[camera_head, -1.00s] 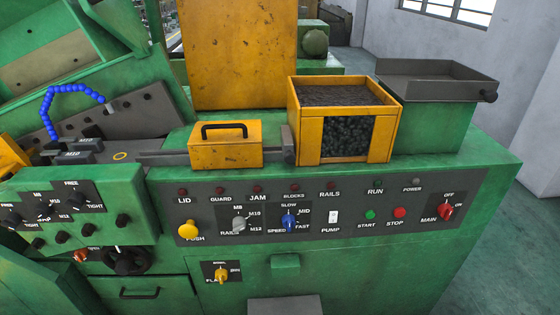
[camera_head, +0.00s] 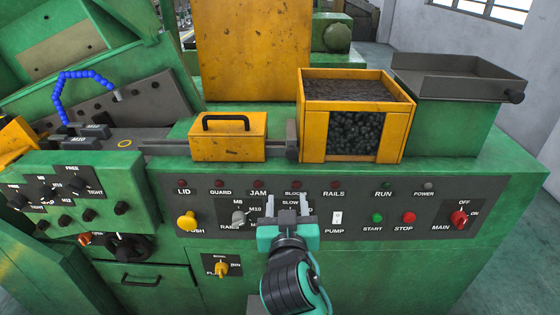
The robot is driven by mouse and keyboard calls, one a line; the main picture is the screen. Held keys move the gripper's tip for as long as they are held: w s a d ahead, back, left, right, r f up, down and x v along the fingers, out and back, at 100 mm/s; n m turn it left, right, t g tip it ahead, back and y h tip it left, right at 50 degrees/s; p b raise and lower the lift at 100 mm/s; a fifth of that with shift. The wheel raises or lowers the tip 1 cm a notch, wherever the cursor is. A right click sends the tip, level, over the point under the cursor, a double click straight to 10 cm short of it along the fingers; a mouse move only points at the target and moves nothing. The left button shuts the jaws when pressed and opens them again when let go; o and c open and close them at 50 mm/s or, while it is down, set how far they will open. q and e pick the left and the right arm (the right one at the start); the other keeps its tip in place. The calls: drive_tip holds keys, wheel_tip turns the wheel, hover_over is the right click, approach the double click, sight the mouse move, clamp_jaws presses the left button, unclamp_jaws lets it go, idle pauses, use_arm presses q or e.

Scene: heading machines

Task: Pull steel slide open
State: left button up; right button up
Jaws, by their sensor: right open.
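My right gripper (camera_head: 287,205) has come up from the bottom edge, its two grey fingers apart and empty. A grey steel bar (camera_head: 168,148) runs level along the machine top, passing by the yellow box with a black handle (camera_head: 228,137). A dark steel upright plate (camera_head: 292,140) stands at the left side of the yellow bin (camera_head: 312,135). I cannot tell which of these steel parts is the slide. My left gripper is not in view.
The yellow bin holds dark pieces behind its front opening. A blue segmented hose (camera_head: 75,75) arches at left. Knobs, lamps and a yellow push button (camera_head: 187,222) stick out of the panels.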

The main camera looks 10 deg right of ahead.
wheel_tip(320, 180, up, 3)
drive_tip(key=s, duration=0.1)
drive_tip(key=p, duration=0.5)
approach(292, 154)
drive_tip(key=shift+m+t, duration=0.3)
drive_tip(key=shift+m, duration=0.1)
drive_tip(key=x, duration=0.7)
drive_tip(key=shift+f, duration=0.2)
drive_tip(key=shift+w+d+f, duration=0.1)
drive_tip(key=shift+w+d, duration=0.05)
drive_tip(key=shift+w, duration=0.5)
